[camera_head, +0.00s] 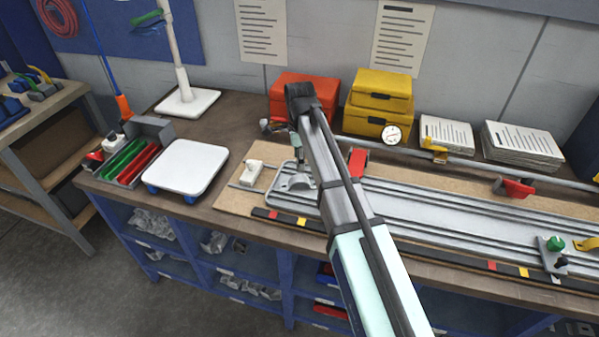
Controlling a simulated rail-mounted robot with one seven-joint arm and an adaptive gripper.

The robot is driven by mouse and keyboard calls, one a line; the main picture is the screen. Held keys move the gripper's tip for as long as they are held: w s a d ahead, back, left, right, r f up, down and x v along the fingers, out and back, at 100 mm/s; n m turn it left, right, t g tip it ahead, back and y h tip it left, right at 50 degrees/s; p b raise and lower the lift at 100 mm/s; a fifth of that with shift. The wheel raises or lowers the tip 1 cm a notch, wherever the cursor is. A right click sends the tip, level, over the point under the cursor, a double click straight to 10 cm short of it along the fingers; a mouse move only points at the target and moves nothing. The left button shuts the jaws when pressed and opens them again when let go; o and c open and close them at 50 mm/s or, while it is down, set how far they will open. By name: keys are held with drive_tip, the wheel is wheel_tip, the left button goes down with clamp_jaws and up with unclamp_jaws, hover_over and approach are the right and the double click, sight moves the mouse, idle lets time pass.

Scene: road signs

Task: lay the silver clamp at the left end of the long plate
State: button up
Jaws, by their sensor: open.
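The long plate (450,208) is a silver, grooved plate lying lengthwise on a wooden board on the bench, its left end near the picture's middle. A silver piece (296,182), seemingly the silver clamp, rests at that left end, close to the left of my arm. My arm crosses the plate from the lower right and hides part of it.
A red box (290,92), yellow boxes (378,105) and a dial gauge (391,134) stand behind the plate. Red toggle clamps (515,187) and a green-knobbed clamp (553,246) stand along it. Left are a white tray (187,166) and a tool holder (150,128).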

drive_tip(key=shift+r+b, duration=0.3)
drive_tip(key=shift+r, duration=1.45)
drive_tip(key=shift+a, duration=0.1)
